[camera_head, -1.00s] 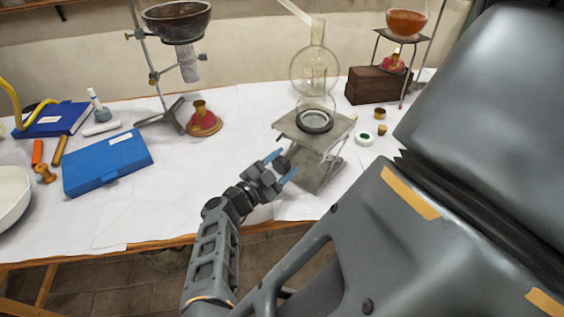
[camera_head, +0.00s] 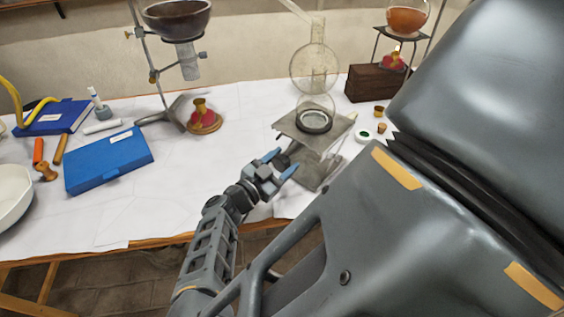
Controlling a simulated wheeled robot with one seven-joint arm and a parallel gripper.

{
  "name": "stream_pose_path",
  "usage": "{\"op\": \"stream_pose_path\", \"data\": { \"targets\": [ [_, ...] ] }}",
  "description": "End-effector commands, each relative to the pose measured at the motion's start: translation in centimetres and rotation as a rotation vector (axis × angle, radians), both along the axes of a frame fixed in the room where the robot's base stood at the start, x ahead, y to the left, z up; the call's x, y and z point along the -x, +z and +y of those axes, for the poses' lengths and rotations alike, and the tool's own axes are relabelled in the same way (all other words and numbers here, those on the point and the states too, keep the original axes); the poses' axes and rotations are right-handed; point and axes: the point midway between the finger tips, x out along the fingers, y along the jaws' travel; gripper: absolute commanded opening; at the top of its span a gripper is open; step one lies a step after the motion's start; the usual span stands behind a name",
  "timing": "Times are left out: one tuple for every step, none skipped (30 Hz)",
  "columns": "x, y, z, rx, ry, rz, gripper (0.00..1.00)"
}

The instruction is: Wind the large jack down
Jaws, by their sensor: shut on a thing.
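The large jack (camera_head: 333,127) stands on the white-covered table, right of the picture's middle. Its grey top plate is raised above crossed legs and a base, partly hidden by my arm. A round-bottomed glass flask (camera_head: 316,70) rises at the plate, with a dark ring (camera_head: 314,121) at its foot. My gripper (camera_head: 280,167) is at the front left of the jack, below the plate. Its blue-tipped fingers are shut on the jack's dark knob (camera_head: 282,160), which shows small between them.
A burner (camera_head: 203,118) and a stand with a dark bowl (camera_head: 177,20) are left of the jack. A wooden block (camera_head: 375,84) stands behind right. Small caps lie at the right. A blue case (camera_head: 108,160) lies left, with clear cloth between.

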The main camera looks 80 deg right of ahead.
Motion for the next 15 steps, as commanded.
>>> {"op": "stream_pose_path", "data": {
  "targets": [
    [0.02,-0.13,0.06,-0.002,0.0,-0.001,0.26],
    [0.02,-0.13,0.06,-0.002,0.0,-0.001,0.26],
    [0.02,-0.13,0.06,-0.002,0.0,-0.001,0.26],
    [0.02,-0.13,0.06,-0.002,0.0,-0.001,0.26],
    [0.02,-0.13,0.06,-0.002,0.0,-0.001,0.59],
    [0.01,-0.12,0.05,-0.002,0.0,-0.001,0.63],
    [0.01,-0.1,0.05,-0.002,0.0,-0.001,0.66],
    [0.01,-0.1,0.05,-0.001,0.0,-0.002,0.69],
    [0.01,-0.08,0.04,-0.001,-0.001,-0.001,0.73],
    [0.01,-0.08,0.04,-0.001,-0.001,-0.001,0.76],
    [0.01,-0.07,0.03,-0.001,-0.001,-0.001,0.78],
    [0.0,-0.06,0.02,-0.001,-0.001,-0.001,0.81],
    [0.01,-0.05,0.03,-0.001,-0.001,-0.001,0.81],
    [0.01,-0.05,0.03,0.0,0.0,-0.001,0.81],
    [0.0,-0.03,0.01,0.0,0.0,-0.001,0.81]
  ]
}}
